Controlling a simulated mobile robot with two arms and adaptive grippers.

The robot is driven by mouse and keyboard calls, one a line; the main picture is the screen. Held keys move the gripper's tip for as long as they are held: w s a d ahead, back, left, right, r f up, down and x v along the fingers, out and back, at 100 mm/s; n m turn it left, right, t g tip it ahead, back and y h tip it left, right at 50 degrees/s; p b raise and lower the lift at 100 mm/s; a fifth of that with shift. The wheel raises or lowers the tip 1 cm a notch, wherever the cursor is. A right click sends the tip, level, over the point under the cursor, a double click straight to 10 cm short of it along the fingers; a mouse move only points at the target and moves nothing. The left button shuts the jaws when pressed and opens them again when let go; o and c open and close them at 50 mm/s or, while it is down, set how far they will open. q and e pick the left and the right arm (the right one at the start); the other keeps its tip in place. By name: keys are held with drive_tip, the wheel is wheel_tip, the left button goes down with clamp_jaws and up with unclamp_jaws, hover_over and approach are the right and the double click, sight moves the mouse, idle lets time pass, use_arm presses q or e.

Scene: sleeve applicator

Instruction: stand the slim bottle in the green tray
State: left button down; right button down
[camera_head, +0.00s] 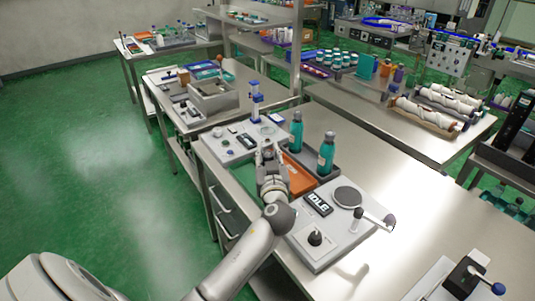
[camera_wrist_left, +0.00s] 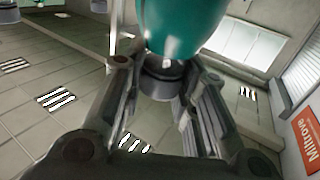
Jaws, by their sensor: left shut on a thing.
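In the left wrist view, my left gripper (camera_wrist_left: 160,105) is shut on the grey neck and cap end of a teal bottle (camera_wrist_left: 182,22). Most of that bottle is cut off by the picture's top edge. In the head view, my left gripper (camera_head: 267,156) is over the left part of the workbench, and what it holds is not clear there. A green tray (camera_head: 240,174) shows partly to its left, largely hidden by the gripper and arm. Two teal bottles with dark caps stand upright to its right, one behind (camera_head: 297,132) and one nearer (camera_head: 326,156). My right gripper is not in view.
An orange tray (camera_head: 300,180) lies right of the gripper. A white device with a blue-topped post (camera_head: 255,103) stands behind; another with a display (camera_head: 318,203) stands in front.

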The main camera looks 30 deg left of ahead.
use_arm(q)
drive_tip(key=shift+d, duration=0.1)
drive_tip(key=c, duration=1.6)
unclamp_jaws()
drive_tip(key=shift+f, duration=0.15)
drive_tip(key=o, duration=0.5)
drive_tip(key=shift+a, duration=0.25)
drive_tip(key=shift+c, duration=0.2)
drive_tip(key=shift+d, duration=0.1)
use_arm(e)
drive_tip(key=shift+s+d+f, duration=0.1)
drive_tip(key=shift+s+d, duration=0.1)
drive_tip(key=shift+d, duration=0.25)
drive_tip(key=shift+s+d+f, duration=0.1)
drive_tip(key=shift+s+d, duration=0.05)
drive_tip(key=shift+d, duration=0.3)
use_arm(q)
drive_tip(key=shift+r, duration=0.35)
drive_tip(key=b+v, duration=0.3)
drive_tip(key=v, duration=0.9)
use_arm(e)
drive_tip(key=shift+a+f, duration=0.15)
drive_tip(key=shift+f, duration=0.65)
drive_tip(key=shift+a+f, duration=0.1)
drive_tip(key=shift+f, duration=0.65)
